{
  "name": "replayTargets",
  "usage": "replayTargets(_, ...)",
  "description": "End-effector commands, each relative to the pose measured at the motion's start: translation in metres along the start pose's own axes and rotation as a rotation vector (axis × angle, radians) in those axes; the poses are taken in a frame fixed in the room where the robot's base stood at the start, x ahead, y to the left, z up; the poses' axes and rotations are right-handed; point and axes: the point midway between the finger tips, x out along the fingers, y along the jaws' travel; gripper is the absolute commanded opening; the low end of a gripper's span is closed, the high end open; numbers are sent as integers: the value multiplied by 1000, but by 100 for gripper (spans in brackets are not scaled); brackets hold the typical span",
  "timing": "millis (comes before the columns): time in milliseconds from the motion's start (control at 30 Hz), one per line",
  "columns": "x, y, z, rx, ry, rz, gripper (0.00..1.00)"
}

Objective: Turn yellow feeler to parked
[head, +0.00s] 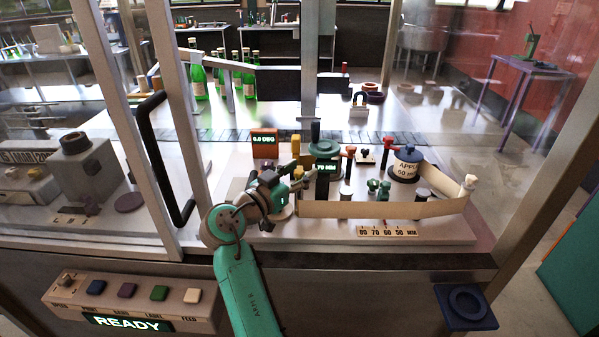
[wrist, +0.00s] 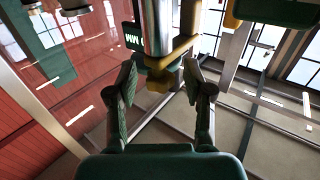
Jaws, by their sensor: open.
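The yellow feeler (head: 296,145) shows in the head view as a small upright yellow piece just beyond my gripper (head: 294,178). In the wrist view a yellow arm (wrist: 183,48) beside a metal post, with a yellow end (wrist: 160,82), lies ahead of my open gripper (wrist: 161,88). The yellow end appears between the two fingertips, with gaps at both sides. I cannot tell how far in depth it is from the fingers. A parked mark for the feeler cannot be made out.
A green unit with a mm display (head: 325,150) stands close to my gripper. A beige strip (head: 385,210) runs across the front, above a scale plate (head: 388,232). A blue-topped labelled roll (head: 405,165) and red-topped posts stand at right. The cabinet frame (head: 175,100) and black handle (head: 160,160) are left.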

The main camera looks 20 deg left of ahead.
Motion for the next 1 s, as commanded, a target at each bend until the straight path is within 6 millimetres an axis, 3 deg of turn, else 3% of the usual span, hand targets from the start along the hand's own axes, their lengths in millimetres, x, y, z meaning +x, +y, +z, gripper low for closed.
replayTargets(600,-102,-1,1,0,-1,-3,51)
replayTargets(800,-116,0,1,-1,0,-1,51)
replayTargets(1000,-118,0,1,-1,0,0,51)
